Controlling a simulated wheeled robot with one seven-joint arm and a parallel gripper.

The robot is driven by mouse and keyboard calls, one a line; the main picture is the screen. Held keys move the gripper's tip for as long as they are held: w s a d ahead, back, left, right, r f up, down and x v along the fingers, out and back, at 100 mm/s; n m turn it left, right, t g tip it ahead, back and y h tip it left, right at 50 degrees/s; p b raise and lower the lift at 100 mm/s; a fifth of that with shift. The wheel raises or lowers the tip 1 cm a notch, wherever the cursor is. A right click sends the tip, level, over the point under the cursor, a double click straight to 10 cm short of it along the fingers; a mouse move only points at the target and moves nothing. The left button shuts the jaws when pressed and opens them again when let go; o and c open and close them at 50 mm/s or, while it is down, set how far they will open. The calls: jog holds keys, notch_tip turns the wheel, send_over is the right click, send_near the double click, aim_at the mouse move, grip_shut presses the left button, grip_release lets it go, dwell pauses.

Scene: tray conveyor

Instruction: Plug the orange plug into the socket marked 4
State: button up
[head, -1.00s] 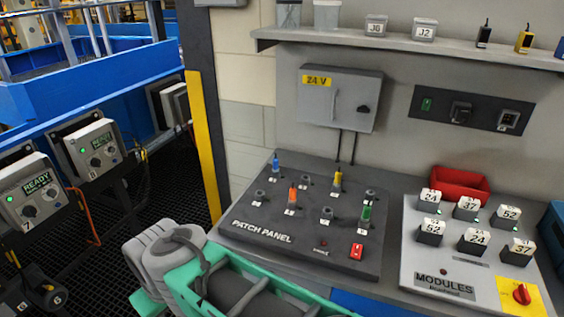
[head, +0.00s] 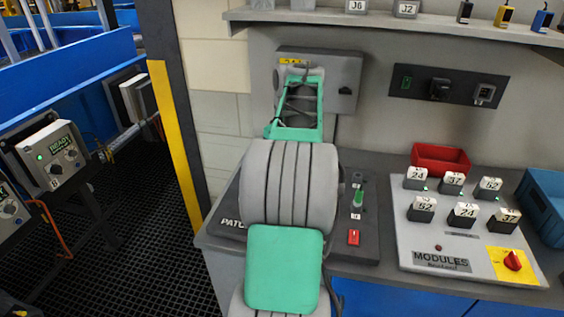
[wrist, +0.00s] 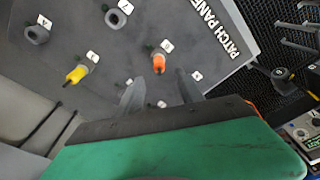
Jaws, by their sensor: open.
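The orange plug (wrist: 160,62) stands in a socket on the grey patch panel (wrist: 215,30) in the wrist view. My gripper (wrist: 160,76) is open and empty, its two fingers on either side of the line to the orange plug. The plug shows just beyond the fingertips; I cannot tell the height gap. Empty sockets show at the upper left (wrist: 37,34) and top middle (wrist: 118,16). The socket numbers are too small to read surely, so I cannot tell which is 4. In the head view my arm hides the gripper, the orange plug and most of the panel.
A yellow plug (wrist: 77,74) stands left of the orange one in the wrist view. In the head view a green plug (head: 357,196) and red switch (head: 353,237) are on the panel's right. The modules board (head: 398,235), red bin (head: 440,156) and blue bin (head: 543,200) are farther right.

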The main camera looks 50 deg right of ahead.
jog(key=f, duration=0.5)
jog(key=w+f, duration=0.1)
jog(key=f, duration=0.1)
jog(key=shift+d+f, duration=0.1)
jog(key=shift+f, duration=0.15)
jog(key=shift+c, duration=0.4)
jog(key=shift+s, duration=0.1)
grip_shut()
jog(key=shift+r, duration=0.15)
jog(key=shift+r+p, duration=1.1)
jog(key=shift+r, duration=0.4)
jog(key=shift+r+p, duration=1.6)
jog(key=shift+r, duration=0.4)
